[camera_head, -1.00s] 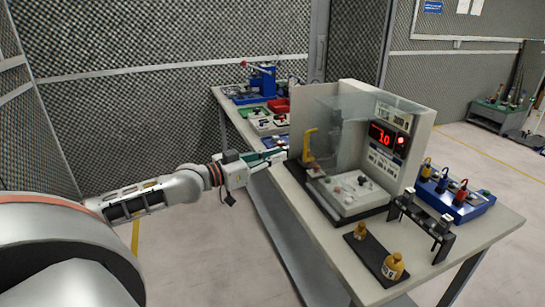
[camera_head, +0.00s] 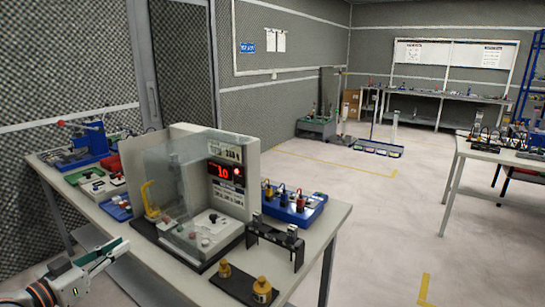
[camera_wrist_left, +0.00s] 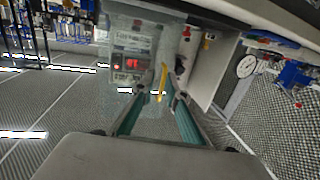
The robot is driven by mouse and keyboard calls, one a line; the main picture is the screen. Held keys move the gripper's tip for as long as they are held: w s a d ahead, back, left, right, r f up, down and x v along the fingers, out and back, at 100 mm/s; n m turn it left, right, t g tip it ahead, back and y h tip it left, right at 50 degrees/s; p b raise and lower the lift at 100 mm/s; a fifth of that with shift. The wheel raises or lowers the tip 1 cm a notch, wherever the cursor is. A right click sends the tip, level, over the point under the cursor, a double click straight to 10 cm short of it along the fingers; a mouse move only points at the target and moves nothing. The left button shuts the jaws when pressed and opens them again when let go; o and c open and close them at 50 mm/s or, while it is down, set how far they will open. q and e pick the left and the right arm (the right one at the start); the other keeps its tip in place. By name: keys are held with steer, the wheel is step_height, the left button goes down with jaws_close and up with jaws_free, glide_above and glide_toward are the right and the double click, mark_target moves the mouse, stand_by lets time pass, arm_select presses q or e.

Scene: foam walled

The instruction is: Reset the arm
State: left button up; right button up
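My left gripper (camera_head: 118,247) is at the lower left of the head view, beside the near left edge of the table (camera_head: 322,235). Its two green-lined fingers stand apart with nothing between them. In the left wrist view the open fingers (camera_wrist_left: 160,104) point toward the machine with the red display, with its yellow handle beyond them. The machine (camera_head: 185,190) stands upright on the table, with a clear shield, a yellow handle (camera_head: 150,198) and a red display (camera_head: 225,172). The gripper looks apart from it. My right gripper is not in view.
A blue tray (camera_head: 300,212) and a black rack (camera_head: 275,237) stand right of the machine. Brass weights (camera_head: 262,288) are at the front. Blue and red equipment (camera_head: 85,148) sits at the back left. Open floor (camera_head: 385,220) lies to the right, before another bench (camera_head: 520,158).

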arm_select(q)
steer(key=s+d+f+g+y, duration=0.1)
steer(key=s+d+f, duration=0.6)
steer(key=f, duration=0.4)
steer(key=s+d+f+g+y, duration=0.1)
steer(key=s+d+f+g, duration=0.1)
steer(key=s+d+f, duration=0.6)
steer(key=s+d+f+g, duration=0.2)
steer(key=s+d+f, duration=0.6)
steer(key=f, duration=0.6)
steer(key=shift+s+d+f+m+y, duration=0.15)
steer(key=shift+s+f+m+y, duration=0.15)
steer(key=shift+s+y, duration=0.15)
steer(key=shift+r, duration=0.1)
